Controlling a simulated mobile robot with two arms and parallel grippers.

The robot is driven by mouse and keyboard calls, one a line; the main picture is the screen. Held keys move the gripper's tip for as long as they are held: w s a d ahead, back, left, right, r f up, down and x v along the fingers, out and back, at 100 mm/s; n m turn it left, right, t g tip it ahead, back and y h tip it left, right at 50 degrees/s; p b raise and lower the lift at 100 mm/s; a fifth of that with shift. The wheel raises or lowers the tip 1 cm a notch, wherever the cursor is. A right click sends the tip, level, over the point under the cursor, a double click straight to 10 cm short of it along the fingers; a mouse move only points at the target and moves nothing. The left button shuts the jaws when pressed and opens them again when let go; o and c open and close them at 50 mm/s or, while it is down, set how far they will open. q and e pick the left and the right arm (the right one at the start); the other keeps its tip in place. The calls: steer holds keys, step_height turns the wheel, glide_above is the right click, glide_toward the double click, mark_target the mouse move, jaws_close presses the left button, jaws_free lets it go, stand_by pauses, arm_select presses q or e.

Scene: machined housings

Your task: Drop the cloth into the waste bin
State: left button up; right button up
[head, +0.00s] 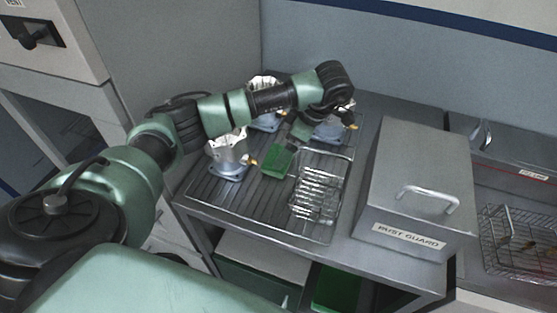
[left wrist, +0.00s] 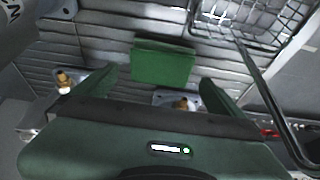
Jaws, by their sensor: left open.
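The cloth (head: 277,161) looks like a folded green square lying on the ribbed mat of the bench, left of a wire basket. It also shows in the left wrist view (left wrist: 163,62), flat on the ribs. My left gripper (left wrist: 158,82) is open and empty, its two green fingers apart on either side of the cloth's near edge. In the head view the gripper is largely hidden behind my own wrist. I cannot pick out the waste bin for sure; a dark green container (head: 336,288) sits under the bench. My right gripper is not in view.
A wire basket (head: 316,194) with a raised handle stands close right of the cloth. Metal housings on blue bases, one at the left (head: 227,156), stand around it. A large grey box (head: 415,190) labelled as a guard fills the bench's right side. Another wire basket (head: 520,240) is far right.

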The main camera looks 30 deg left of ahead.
arm_select(q)
steer(key=p+x, duration=0.1)
steer(key=x, duration=0.3)
steer(key=shift+s+a+f+p, duration=0.2)
steer(key=shift+f+p, duration=0.1)
steer(key=shift+f, duration=0.05)
steer(key=shift+a+f, duration=0.15)
steer(key=shift+f, duration=0.25)
steer(key=c, duration=1.1)
steer(key=shift+r, duration=0.15)
